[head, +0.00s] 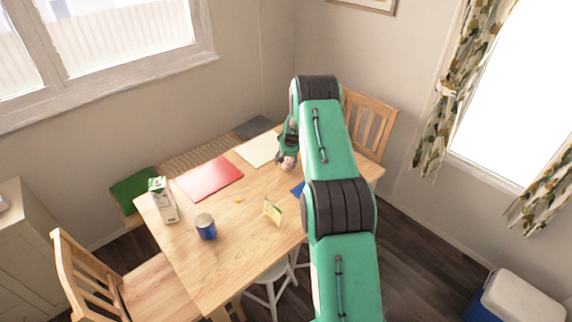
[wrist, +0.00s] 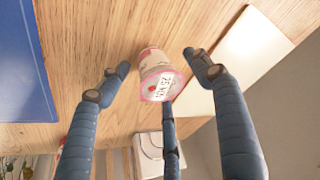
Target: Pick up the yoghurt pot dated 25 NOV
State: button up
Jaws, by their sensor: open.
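In the wrist view a small yoghurt pot (wrist: 152,62) with a pink-rimmed lid stands on the wooden table. The lid's printed date is turned in the picture and appears to read 25 NOV. My gripper (wrist: 156,66) is open, with one finger left of the pot, one right of it and one below it in the picture. The side fingers show gaps to the pot; whether the lower finger touches it I cannot tell. In the head view my gripper (head: 284,154) is over the table's far part, and the pot (head: 288,165) is small and partly hidden there.

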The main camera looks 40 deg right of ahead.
aim_at(286, 159)
dwell(0.3)
jog(key=c, duration=1.3)
jog(key=shift+o, duration=0.2)
jog(key=shift+r, duration=0.8)
notch_tip(286, 159, up, 2)
jog(key=shift+r+p, duration=0.2)
jog(key=shift+p, duration=0.15)
jog(key=s+a+r, duration=0.1)
jog(key=s+a, duration=0.8)
jog(key=s, duration=0.4)
jog(key=shift+s, duration=0.1)
